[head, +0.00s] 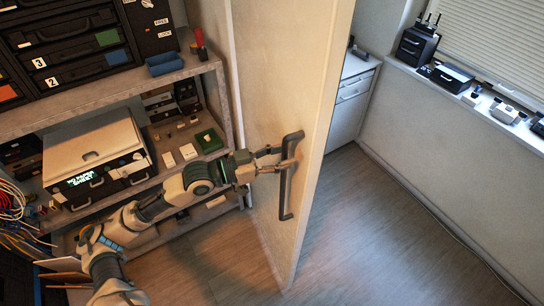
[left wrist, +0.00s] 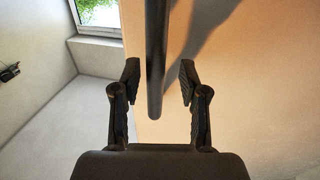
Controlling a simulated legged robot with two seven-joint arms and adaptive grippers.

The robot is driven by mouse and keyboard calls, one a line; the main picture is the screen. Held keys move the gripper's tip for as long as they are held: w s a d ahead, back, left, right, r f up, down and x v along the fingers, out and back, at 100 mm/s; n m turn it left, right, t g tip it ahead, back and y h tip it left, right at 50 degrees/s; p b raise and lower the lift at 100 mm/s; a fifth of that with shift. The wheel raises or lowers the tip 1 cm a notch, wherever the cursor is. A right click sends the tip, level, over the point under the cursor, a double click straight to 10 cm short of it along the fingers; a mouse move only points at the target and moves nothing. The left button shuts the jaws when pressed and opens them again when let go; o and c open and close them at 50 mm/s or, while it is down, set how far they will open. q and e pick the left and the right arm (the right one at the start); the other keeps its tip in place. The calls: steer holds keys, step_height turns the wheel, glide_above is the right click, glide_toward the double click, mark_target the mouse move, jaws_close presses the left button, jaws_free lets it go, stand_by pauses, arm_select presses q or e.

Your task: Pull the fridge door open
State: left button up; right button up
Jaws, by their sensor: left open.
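The fridge door (head: 284,90) is a tall pale panel in the middle of the head view, standing upright. A dark vertical bar handle (head: 285,190) is fixed on its face. My left gripper (head: 290,156) reaches in from the left at the upper part of the handle. In the left wrist view the left gripper (left wrist: 160,85) is open. The handle (left wrist: 156,60) runs between its two fingers, with a gap on each side, so neither finger appears to touch it. The door surface (left wrist: 240,80) lies behind the fingers. My right gripper is not in view.
A shelf unit (head: 125,90) with drawers, a printer-like box (head: 95,160) and small items stands left of the door. Coloured cables (head: 20,225) hang at the far left. A windowsill (head: 460,95) with devices is at the right. The wood floor (head: 390,240) right of the door is clear.

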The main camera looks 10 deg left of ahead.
arm_select(q)
steer(key=v, duration=1.1)
steer(key=shift+s+a, duration=0.2)
steer(key=shift+a, duration=0.15)
steer(key=shift+f, duration=0.1)
